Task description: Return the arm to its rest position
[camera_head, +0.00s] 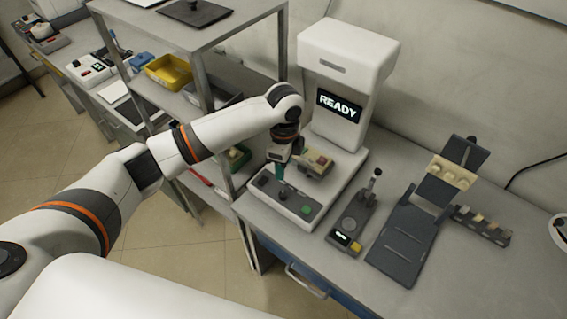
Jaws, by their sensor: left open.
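My left arm reaches in from the left. Its gripper (281,172) points down over the base of a white machine (347,60) and is open. A teal part shows at the fingers; I cannot tell whether it is part of the gripper. A beige fixture (316,164) with a small red part on it sits on the machine just right of the gripper. The machine's screen (339,106) reads READY. A green button (306,210) is on the front of its base. My right gripper is out of view.
A small lever device (354,219) stands right of the machine. Beyond it are a dark sloped rack (405,243), a tan holder (452,171) with pale round pieces, and a small dark strip (482,226) of pieces. A metal shelf (205,36) with a yellow bin (168,71) stands close behind my arm.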

